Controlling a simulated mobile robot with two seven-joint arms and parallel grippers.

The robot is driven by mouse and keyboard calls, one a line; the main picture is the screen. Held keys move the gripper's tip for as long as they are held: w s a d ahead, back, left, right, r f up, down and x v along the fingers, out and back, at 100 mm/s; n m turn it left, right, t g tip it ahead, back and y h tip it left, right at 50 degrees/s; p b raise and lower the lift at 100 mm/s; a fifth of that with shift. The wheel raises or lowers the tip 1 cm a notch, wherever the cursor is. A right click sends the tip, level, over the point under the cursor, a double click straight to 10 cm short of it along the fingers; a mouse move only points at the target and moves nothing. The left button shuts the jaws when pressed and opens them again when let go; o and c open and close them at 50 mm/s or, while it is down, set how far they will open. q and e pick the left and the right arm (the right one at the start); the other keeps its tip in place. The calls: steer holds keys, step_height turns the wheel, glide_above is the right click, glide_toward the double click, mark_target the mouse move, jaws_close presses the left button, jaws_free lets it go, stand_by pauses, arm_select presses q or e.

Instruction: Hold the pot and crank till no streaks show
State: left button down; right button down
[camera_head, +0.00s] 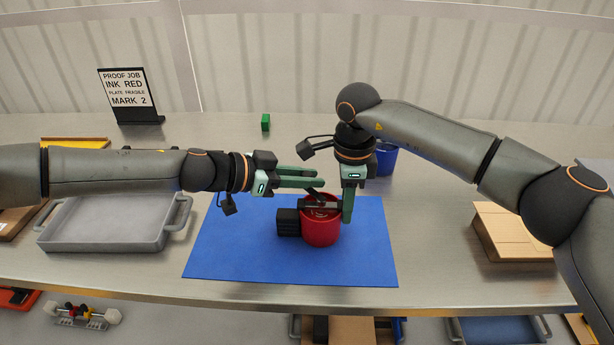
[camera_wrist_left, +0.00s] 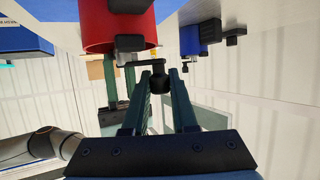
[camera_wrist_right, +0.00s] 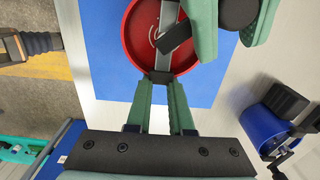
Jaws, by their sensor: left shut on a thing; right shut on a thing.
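The red pot (camera_head: 321,229) stands upright on the blue mat (camera_head: 240,250), with a black block-like part (camera_head: 288,222) at its left side. A bar crosses its mouth, and a pale curved streak (camera_wrist_right: 157,38) shows on the red inside. My left gripper (camera_head: 321,185) is above the pot, shut on the black crank knob (camera_wrist_left: 160,83); the crank arm (camera_wrist_left: 142,63) shows beside it. My right gripper (camera_head: 347,217) points down at the pot's right side, shut on its rim at the bar's end (camera_wrist_right: 160,77). My left fingers hide part of the pot's inside.
A sign (camera_head: 127,92) reads proof job, ink red, plate fragile, mark 2. A blue pot (camera_head: 385,161) stands behind my right gripper. A green block (camera_head: 265,122) is at the back, a grey tray (camera_head: 105,242) at left and a cardboard box (camera_head: 515,232) at right.

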arm_select(q)
steer(key=shift+w, duration=0.1)
steer(key=shift+w+d+m+g+h, duration=0.2)
steer(key=shift+m+g+h, duration=0.1)
steer(key=shift+m+g, duration=0.4)
steer(key=shift+w+d+m+g+h, duration=0.1)
steer(key=shift+d+m+g+h, duration=0.15)
steer(key=shift+m+g, duration=0.4)
steer(key=shift+w+d+r+m+g+h, duration=0.1)
steer(key=shift+d+m+g, duration=0.1)
steer(key=shift+m+g, duration=0.45)
steer(key=shift+w+d+f+m+g+h, duration=0.1)
steer(key=shift+d+m+g, duration=0.1)
steer(key=shift+m+g, duration=0.4)
steer(key=shift+d+r+m+g+h, duration=0.1)
steer(key=shift+d+m+g, duration=0.1)
steer(key=shift+m+g, duration=0.45)
steer(key=shift+g, duration=0.45)
arm_select(e)
steer(key=shift+a, duration=0.1)
arm_select(q)
steer(key=c, duration=0.7)
jaws_free()
steer(key=shift+s, duration=0.1)
